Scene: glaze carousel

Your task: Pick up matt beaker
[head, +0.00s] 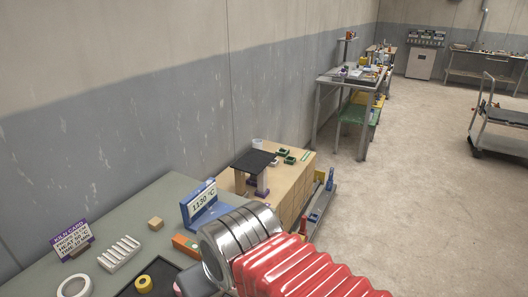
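No beaker can be made out with certainty. A small pale cup-like thing (257,144) stands at the back of the wooden cabinet, behind a dark raised plate; it is too small to tell whether it is the matt beaker. My arm, with a red ribbed sleeve and a silver banded section, reaches in from the bottom and covers part of the near table. My gripper's fingers do not show.
The near grey-green table (125,212) holds a kiln card (72,241), a white ribbed rack (119,254), a blue display (201,205) and tape rolls. The wooden cabinet (292,192) holds the dark plate (255,160). Open floor (420,190) lies right; a trolley (500,134) stands there.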

